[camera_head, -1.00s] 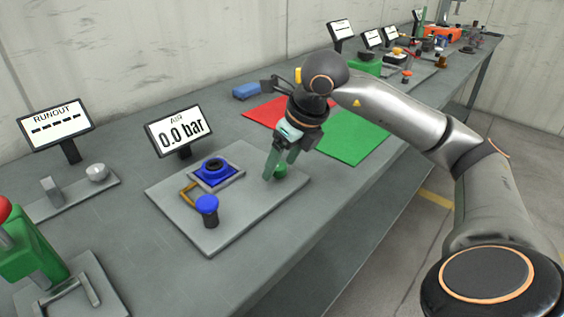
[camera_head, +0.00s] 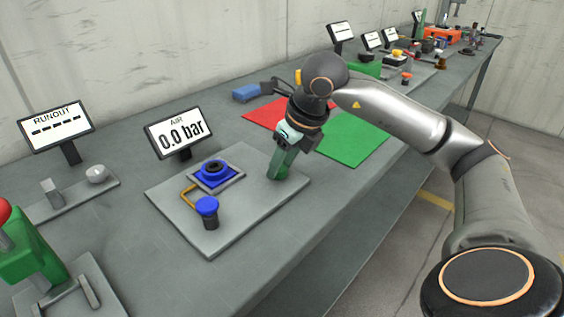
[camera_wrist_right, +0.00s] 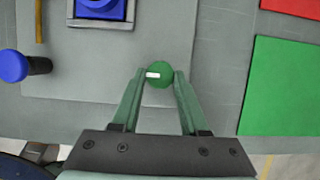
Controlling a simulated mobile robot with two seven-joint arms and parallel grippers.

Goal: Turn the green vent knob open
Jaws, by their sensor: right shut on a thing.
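The green vent knob (camera_wrist_right: 160,75) is a round green disc with a white mark that points left in the right wrist view. It sits on the grey plate (camera_head: 235,222) near its right side. My right gripper (camera_wrist_right: 159,78) has its two green fingers closed on the knob, one on each side. In the head view the right gripper (camera_head: 279,172) comes down over the knob and hides most of it. My left gripper is not in view.
The plate also bears a blue round fitting (camera_head: 215,170) and a blue-capped knob (camera_head: 207,207) with a yellow pipe. The AIR display (camera_head: 179,130) reads 0.0 bar. A red mat (camera_head: 262,116) and a green mat (camera_head: 352,138) lie beyond the plate.

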